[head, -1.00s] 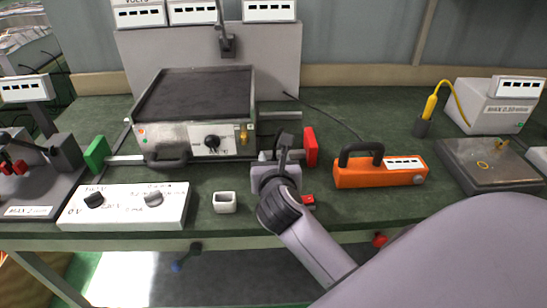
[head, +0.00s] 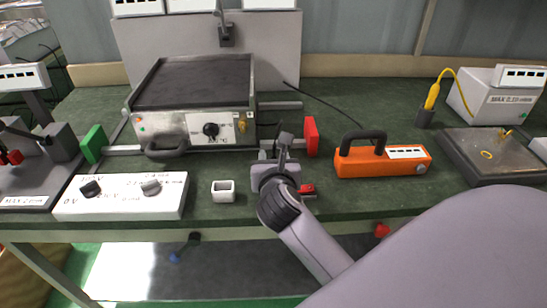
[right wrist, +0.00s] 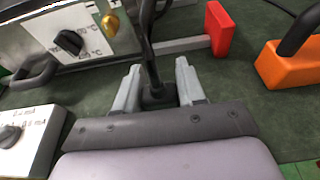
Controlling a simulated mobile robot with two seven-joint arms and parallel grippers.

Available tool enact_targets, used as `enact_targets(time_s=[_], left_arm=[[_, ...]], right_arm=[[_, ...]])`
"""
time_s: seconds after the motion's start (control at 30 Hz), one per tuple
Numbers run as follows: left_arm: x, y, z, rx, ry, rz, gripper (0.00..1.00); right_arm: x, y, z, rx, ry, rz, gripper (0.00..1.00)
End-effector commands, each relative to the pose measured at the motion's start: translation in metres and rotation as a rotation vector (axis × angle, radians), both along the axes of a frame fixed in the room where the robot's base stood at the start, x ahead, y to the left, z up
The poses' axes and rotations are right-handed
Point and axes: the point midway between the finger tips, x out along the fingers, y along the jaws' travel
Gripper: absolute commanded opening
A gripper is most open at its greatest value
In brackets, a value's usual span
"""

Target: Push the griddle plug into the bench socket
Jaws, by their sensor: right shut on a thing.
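The griddle (head: 193,88) stands at the back left of the bench, with a dark top plate and a steel front with a knob. My right gripper (head: 277,162) is low over the bench, right of the griddle's front. It is shut on a dark block with a cord-like stem, apparently the griddle plug (head: 285,141). In the right wrist view the plug (right wrist: 156,95) sits between the two grey fingers, its stem rising past the griddle front. Its underside is hidden. I cannot clearly identify the bench socket. My left gripper is not in view.
A red block (head: 311,137) and a green block (head: 94,143) flank the griddle. A small white open box (head: 223,191) and a white control box (head: 120,196) are to the left. An orange case (head: 383,162) stands right.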

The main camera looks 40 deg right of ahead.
Motion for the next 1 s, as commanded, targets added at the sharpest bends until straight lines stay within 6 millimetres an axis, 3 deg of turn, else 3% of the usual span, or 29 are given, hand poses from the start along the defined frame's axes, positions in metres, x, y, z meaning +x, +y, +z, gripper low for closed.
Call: enact_targets(time_s=[1.0], left_arm=[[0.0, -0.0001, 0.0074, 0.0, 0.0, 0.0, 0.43]], right_arm=[[-0.0001, -0.0002, -0.0002, -0.001, 0.0, 0.0, 0.08]])
